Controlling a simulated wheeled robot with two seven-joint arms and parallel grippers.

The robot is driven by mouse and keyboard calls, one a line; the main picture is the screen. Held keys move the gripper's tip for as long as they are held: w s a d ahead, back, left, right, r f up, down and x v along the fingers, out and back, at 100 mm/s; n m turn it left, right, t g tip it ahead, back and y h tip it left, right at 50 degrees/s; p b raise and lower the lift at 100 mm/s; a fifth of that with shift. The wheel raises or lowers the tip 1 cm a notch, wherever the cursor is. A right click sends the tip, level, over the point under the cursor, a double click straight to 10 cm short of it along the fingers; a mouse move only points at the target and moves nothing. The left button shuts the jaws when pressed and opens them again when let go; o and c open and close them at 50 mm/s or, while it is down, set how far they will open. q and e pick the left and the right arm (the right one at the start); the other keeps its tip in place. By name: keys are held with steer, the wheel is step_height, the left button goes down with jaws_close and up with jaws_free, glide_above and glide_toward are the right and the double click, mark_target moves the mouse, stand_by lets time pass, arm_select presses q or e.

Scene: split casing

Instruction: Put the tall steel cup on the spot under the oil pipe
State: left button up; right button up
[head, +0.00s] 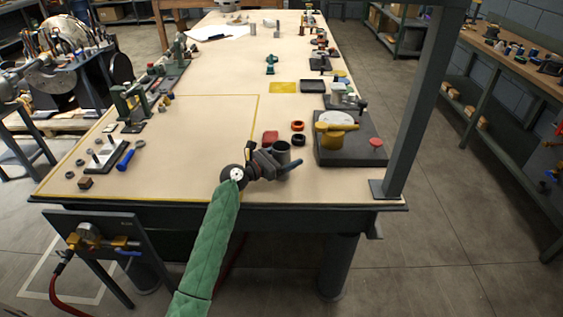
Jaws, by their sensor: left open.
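A grey steel cup (281,153) stands upright near the front edge of the table, right of the middle. It looks like the tall steel cup. My left gripper (277,164), at the end of the green-sleeved arm, is open just in front of the cup and hides its lower part. I cannot tell whether a finger touches the cup. I cannot make out the oil pipe or the spot under it for certain. A dark block (350,154) to the right carries a pale disc and a yellow vessel (337,121). My right gripper is not in view.
A red block (270,137), an orange ring (297,125) and a black ring (298,140) lie close behind the cup. A yellow patch (284,88) lies farther back. A dark post (420,100) rises at the right corner. The table's left-middle is clear.

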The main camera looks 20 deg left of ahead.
arm_select(q)
steer(key=c, duration=1.2)
